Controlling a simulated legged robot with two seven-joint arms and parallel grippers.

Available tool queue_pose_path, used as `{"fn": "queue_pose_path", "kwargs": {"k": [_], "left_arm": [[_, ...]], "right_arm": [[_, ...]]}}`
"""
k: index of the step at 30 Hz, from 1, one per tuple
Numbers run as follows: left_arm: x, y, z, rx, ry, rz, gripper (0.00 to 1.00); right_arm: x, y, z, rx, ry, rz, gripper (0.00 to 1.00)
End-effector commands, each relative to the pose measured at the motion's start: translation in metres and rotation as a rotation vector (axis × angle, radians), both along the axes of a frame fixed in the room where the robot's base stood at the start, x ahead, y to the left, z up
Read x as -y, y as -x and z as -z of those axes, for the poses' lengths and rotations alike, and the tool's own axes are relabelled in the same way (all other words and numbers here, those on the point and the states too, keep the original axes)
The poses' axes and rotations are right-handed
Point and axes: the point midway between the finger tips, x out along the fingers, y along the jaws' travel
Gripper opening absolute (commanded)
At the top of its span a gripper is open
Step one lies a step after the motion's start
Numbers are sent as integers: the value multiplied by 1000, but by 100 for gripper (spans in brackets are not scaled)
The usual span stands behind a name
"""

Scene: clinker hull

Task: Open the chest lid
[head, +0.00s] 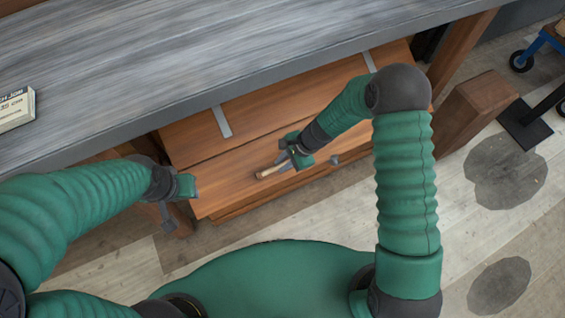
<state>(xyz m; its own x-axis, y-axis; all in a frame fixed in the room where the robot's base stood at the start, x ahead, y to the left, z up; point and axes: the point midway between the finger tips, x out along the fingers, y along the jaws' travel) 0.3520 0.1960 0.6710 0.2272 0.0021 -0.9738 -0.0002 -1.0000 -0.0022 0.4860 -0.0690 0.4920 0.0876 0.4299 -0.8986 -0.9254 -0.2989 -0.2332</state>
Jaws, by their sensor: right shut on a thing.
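The wooden chest (228,184) is orange-brown and stands under the front edge of the grey workbench. Its lid looks shut, with a dark seam running along it and grey metal straps (222,121) behind the seam. My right gripper (284,166) is over the middle of the lid, shut on a pale wooden handle (268,172); the fingers partly hide the grip. My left gripper (168,214) hangs beside the chest's left end, apart from the handle; its finger gap is not clear.
The workbench top (190,60) overhangs the back of the chest. A small box (15,110) lies on it at the left. A wooden post (475,110) and a dark stand (525,122) are to the right. The plank floor in front is clear.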

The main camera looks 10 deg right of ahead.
Motion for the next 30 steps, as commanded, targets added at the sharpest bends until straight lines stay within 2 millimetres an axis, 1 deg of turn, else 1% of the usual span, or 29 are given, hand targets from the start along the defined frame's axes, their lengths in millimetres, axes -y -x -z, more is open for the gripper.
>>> {"fn": "queue_pose_path", "kwargs": {"k": [1,23,26,30], "left_arm": [[0,0,0,0,0,0,36],[0,0,-1,0,0,0,36],[0,0,-4,0,0,0,36],[0,0,-17,0,0,0,36]], "right_arm": [[-6,2,-1,-5,-10,-7,0],[-8,3,-2,-6,-12,-9,0],[-8,4,-6,-6,-12,-9,0],[-7,5,-20,-5,-12,-8,0]]}}
